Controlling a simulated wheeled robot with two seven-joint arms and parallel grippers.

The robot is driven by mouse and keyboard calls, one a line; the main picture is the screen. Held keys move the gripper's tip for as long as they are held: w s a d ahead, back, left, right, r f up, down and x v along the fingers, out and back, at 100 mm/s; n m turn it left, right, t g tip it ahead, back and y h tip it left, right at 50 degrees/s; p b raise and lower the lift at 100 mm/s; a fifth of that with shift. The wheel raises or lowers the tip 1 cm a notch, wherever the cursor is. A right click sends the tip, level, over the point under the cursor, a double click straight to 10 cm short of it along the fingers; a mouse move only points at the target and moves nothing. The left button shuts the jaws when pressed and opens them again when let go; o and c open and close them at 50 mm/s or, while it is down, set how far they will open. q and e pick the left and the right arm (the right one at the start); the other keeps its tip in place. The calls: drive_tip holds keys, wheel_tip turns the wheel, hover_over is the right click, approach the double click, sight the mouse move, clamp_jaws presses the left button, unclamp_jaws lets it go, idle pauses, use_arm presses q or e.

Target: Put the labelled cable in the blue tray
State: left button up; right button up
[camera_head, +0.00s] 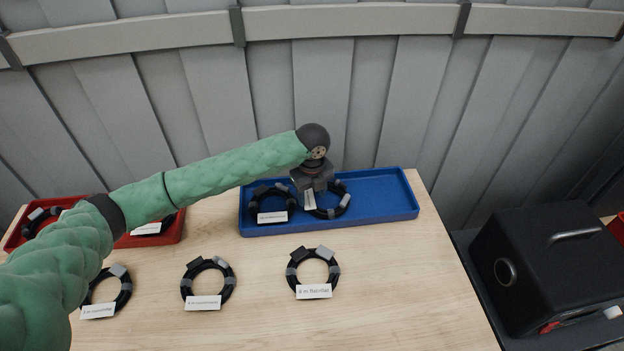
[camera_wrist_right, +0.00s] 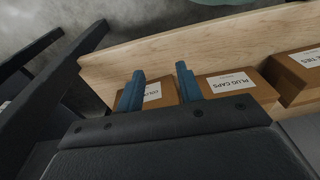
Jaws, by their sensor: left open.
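The blue tray (camera_head: 385,199) lies at the back of the wooden table. Two black coiled cables lie in it: a left coil (camera_head: 256,203) with a white label and a right coil (camera_head: 344,201) whose label is partly hidden. My left gripper (camera_head: 314,188) is open, pointing down over the right coil; its fingertips are hard to make out. Three more labelled coils lie on the table: a left one (camera_head: 123,295), a middle one (camera_head: 231,285) and a right one (camera_head: 334,273). Most label text is too small to read. My right gripper (camera_wrist_right: 160,82) is open and empty.
A red tray (camera_head: 174,234) with coils stands at the left, partly behind my left arm. A black case (camera_head: 550,255) stands right of the table. The table's front right is clear.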

use_arm(q)
wheel_tip(320, 180, up, 9)
drive_tip(key=b, duration=0.2)
drive_tip(key=shift+f, duration=0.15)
use_arm(e)
wheel_tip(320, 180, up, 9)
drive_tip(key=w+a, duration=0.1)
drive_tip(key=w, duration=0.1)
drive_tip(key=shift+w+a, duration=0.25)
drive_tip(key=shift+a, duration=0.1)
